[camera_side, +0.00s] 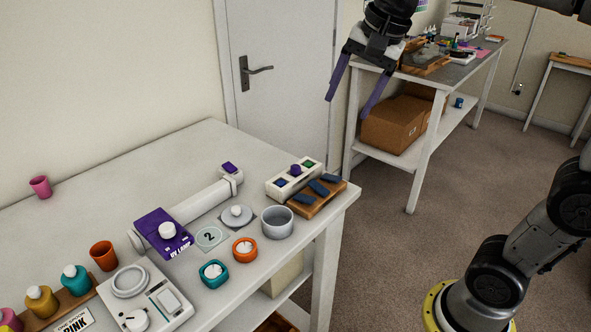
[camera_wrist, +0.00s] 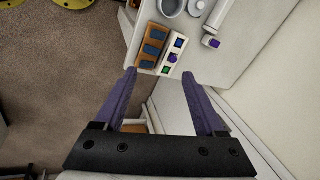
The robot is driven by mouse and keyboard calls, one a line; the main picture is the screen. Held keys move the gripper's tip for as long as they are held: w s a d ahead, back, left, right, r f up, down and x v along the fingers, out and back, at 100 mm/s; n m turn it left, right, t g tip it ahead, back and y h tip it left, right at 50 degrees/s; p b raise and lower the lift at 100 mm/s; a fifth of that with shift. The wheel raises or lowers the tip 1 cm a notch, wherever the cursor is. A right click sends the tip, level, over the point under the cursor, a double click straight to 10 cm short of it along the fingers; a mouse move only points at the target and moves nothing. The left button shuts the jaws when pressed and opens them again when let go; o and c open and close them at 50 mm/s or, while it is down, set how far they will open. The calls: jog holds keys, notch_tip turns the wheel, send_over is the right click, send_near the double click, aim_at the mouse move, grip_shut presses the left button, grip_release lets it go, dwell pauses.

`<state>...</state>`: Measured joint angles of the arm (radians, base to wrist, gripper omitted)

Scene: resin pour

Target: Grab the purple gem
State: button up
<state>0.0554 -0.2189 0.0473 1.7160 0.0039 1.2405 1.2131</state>
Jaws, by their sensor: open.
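The purple gem (camera_side: 295,169) sits in the middle of a white three-slot holder (camera_side: 281,192) near the table's right end. A dark blue gem (camera_side: 281,183) and a green gem (camera_side: 308,163) sit on either side of it. The wrist view also shows the purple gem (camera_wrist: 172,58) and the holder (camera_wrist: 183,36), just beyond my fingertips in the picture. My gripper (camera_side: 350,105) has two purple fingers spread wide with nothing between them. It hangs in the air, well above the table's right end and apart from the holder. The fingers also show in the wrist view (camera_wrist: 159,75).
A wooden block with blue pieces (camera_side: 318,204) stands right beside the holder.

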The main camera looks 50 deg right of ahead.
jog(key=w+d+f+m+g, duration=0.1)
jog(key=w+d+m, duration=0.15)
jog(key=w, duration=0.45)
jog(key=m+g, duration=0.2)
send_over(295, 167)
jog(key=f, duration=1.8)
jog(key=shift+s+a, duration=0.15)
jog(key=shift+s, duration=0.1)
jog(key=shift+w+d+f, duration=0.1)
jog(key=shift+f, duration=1.4)
jog(key=shift+w+d+f, duration=0.1)
jog(key=shift+f, duration=1.4)
grip_shut()
